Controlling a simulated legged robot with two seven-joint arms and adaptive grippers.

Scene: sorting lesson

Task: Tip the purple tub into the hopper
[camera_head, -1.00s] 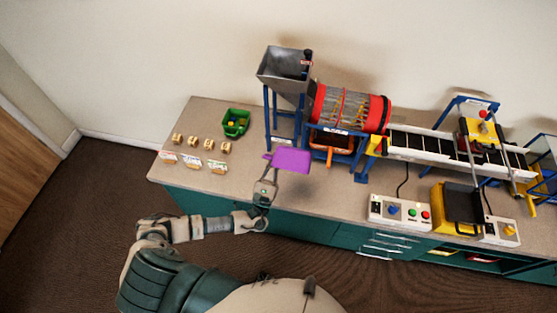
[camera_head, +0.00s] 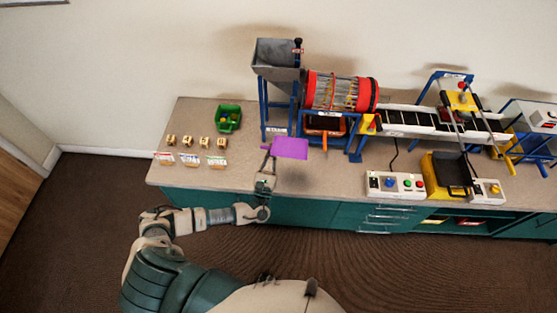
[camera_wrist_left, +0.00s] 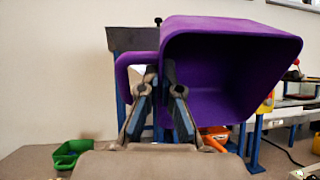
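The purple tub (camera_head: 291,148) is in my left gripper (camera_head: 266,172), held over the front of the bench, in front of and lower than the hopper. In the left wrist view the tub (camera_wrist_left: 235,30) fills the upper right, and a dark hollow side seems to face the camera. The fingers (camera_wrist_left: 160,100) are closed on its handle side. The contents do not show clearly. The grey hopper (camera_head: 276,54) stands on a blue frame at the back of the bench; in the wrist view its grey wall (camera_wrist_left: 128,38) shows partly behind the tub. My right gripper is out of view.
A red-ended drum (camera_head: 340,92) stands right of the hopper, then a conveyor (camera_head: 420,122). An orange tray (camera_head: 325,124) sits under the drum. A green bin (camera_head: 228,118), small wooden blocks and cards lie to the left. Control boxes (camera_head: 396,185) line the front right.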

